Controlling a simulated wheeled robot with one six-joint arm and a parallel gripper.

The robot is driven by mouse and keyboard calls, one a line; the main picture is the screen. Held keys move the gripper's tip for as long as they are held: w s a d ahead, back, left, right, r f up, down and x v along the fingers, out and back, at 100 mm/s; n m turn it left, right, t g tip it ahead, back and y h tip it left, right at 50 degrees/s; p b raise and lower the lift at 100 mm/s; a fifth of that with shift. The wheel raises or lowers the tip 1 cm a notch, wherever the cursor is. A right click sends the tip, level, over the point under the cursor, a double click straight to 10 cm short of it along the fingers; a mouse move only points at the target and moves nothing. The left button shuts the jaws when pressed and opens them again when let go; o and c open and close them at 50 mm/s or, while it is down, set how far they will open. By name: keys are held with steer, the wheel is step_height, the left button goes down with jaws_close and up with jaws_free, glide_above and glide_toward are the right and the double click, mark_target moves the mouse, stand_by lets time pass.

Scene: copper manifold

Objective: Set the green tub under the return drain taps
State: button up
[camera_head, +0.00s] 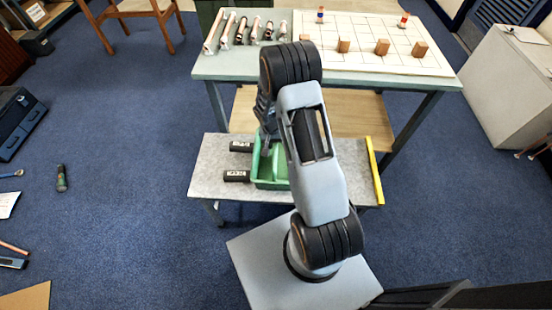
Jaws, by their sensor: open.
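The green tub (270,184) sits on the low grey bench in front of the taller table, partly hidden behind my arm. My gripper (266,146) points down at the tub's left part, by its far end. Its jaws are open, but the fingertips are small and partly covered, and I cannot tell whether they touch the tub. I cannot make out any return drain taps for certain. A white board (365,40) on the table carries several wooden blocks and two small upright pieces, one blue-topped (320,15) and one red (403,21).
Two black cylinders (237,176) lie on the low bench (213,155) left of the tub. A yellow bar (375,170) runs along its right edge. Several copper pipe pieces (241,29) lie on the table (215,68).

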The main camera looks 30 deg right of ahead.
steer(key=shift+f, duration=0.1)
jaws_close()
stand_by(0.4)
